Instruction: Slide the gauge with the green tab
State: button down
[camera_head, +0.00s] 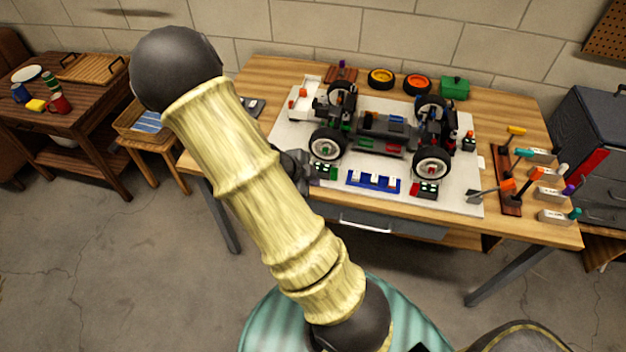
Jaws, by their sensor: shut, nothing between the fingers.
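A small dark block with pale green marks and a green part (326,172) lies on the front left of the white mat; it may be the gauge with the green tab, but it is too small to be sure. A similar dark block with a red part (425,190) lies at the front right of the mat. My gripper (312,173) is shut and empty, at the left side of the green-marked block. My arm hides part of the area around it, and I cannot tell whether the fingers touch the block.
A car chassis (382,138) stands on the mat behind. A blue rack (373,182) with white pieces lies between the blocks. Pale blocks with coloured ends, one of them teal-green (556,216), and several tools crowd the right. A green box (454,90) stands at the back.

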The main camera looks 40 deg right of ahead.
aim_at(336, 178)
jog(key=d+f+b, duration=0.1)
jog(key=d+f, duration=0.1)
jog(key=w+d+f+b, duration=0.1)
jog(key=d+f, duration=0.1)
jog(key=d+f+b, duration=0.1)
jog(key=d+f, duration=0.1)
jog(key=shift+w+d+b, duration=0.3)
jog(key=shift+w+d, duration=0.05)
jog(key=shift+w, duration=0.05)
jog(key=shift+w+d+f, duration=0.1)
jog(key=shift+w+d, duration=0.4)
